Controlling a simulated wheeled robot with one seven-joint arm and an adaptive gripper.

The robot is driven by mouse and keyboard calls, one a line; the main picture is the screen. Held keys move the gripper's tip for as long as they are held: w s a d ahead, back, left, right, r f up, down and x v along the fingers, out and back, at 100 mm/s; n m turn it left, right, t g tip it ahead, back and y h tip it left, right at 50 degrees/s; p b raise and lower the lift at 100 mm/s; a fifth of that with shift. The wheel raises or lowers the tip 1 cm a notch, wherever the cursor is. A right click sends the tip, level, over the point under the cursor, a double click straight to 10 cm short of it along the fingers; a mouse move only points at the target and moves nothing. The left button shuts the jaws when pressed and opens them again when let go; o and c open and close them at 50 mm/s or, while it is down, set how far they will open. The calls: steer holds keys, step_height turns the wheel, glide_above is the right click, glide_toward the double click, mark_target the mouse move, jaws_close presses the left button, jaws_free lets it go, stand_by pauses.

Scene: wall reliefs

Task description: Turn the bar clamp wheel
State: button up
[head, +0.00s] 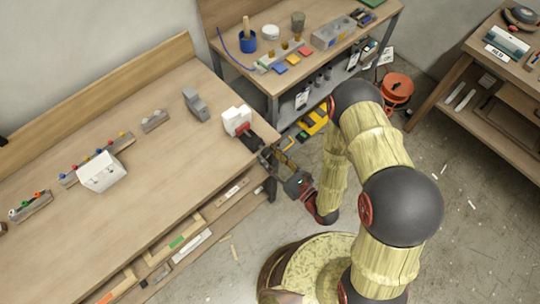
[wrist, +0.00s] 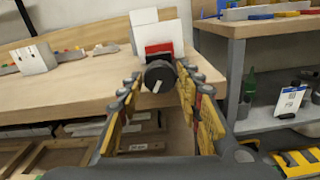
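The bar clamp wheel is a dark round knob (wrist: 159,76) with a white mark on its face, near the middle of the wrist view. Behind it are a red clamp part (wrist: 158,49) and a white block (wrist: 157,27) at the table edge. In the head view the white block (head: 237,120) stands at the table's right corner. My gripper (wrist: 158,80) is open, with yellow-padded fingers to the left and right of the wheel. A gap shows on the left; contact on the right is unclear. In the head view my gripper (head: 275,157) reaches the same corner, and the wheel is hard to make out.
The wooden table (head: 150,165) also bears a grey bracket (head: 196,104), a white box (head: 101,171) and small rails with coloured knobs. A second workbench (head: 275,78) with tools stands just behind the corner. Open floor (head: 455,205) lies to the right.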

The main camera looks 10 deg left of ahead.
steer(key=o, duration=0.3)
step_height(320, 180, up, 10)
stand_by(0.8)
